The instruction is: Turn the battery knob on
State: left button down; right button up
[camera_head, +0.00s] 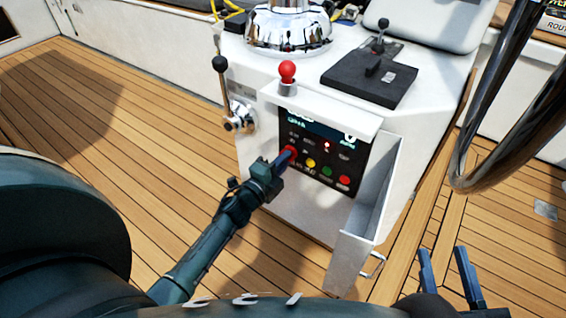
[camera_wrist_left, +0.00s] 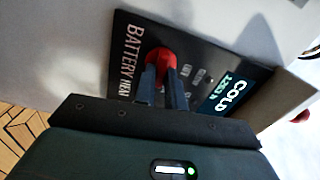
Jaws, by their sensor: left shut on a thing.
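A black control panel (camera_head: 318,155) with a lit display is set in the front of the white console, inside an opened box. The red battery knob (camera_wrist_left: 162,60) is at the panel's left side, next to the printed word "BATTERY" in the left wrist view. My left gripper (camera_wrist_left: 160,78) is shut on this knob, with one finger on each side. In the head view my left gripper (camera_head: 284,160) reaches the panel from the lower left and hides part of the knob. My right gripper (camera_head: 444,262) is at the lower right, empty, its fingers apart.
A white door (camera_head: 372,205) hangs open on the panel's right. Yellow (camera_head: 310,163), green (camera_head: 326,171) and red (camera_head: 344,180) buttons sit along the panel's bottom. A red-topped lever (camera_head: 287,72) stands above, and a black-knobbed lever (camera_head: 222,85) at left.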

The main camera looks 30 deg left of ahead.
pick_arm(q)
jog(key=shift+m, duration=0.7)
jog(key=c, duration=1.5)
grip_release()
jog(key=shift+o, duration=0.2)
jog(key=s+a+p, duration=0.2)
jog(key=s, duration=1.1)
